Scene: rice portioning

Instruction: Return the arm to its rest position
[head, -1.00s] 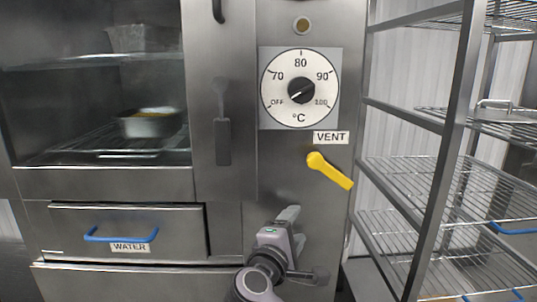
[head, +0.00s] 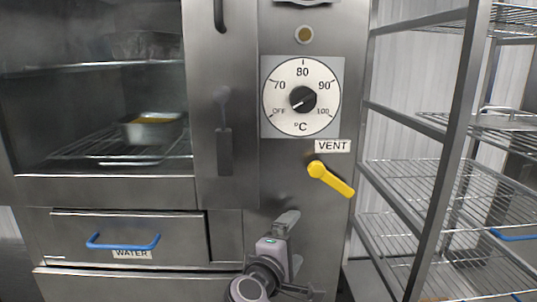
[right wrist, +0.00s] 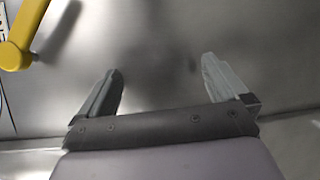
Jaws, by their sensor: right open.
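My right gripper (head: 287,222) is at the bottom centre of the head view, in front of the steel cabinet front and below the yellow vent lever (head: 331,180). In the right wrist view the gripper (right wrist: 160,85) is open, with its two fingers wide apart and nothing between them. Bare steel lies beyond the fingers. The yellow lever (right wrist: 18,45) shows at the upper left there, apart from the fingers. My left gripper is in neither view.
A pan (head: 153,129) with yellowish contents sits on a rack behind the window. A wire shelf rack (head: 440,182) stands at the right.

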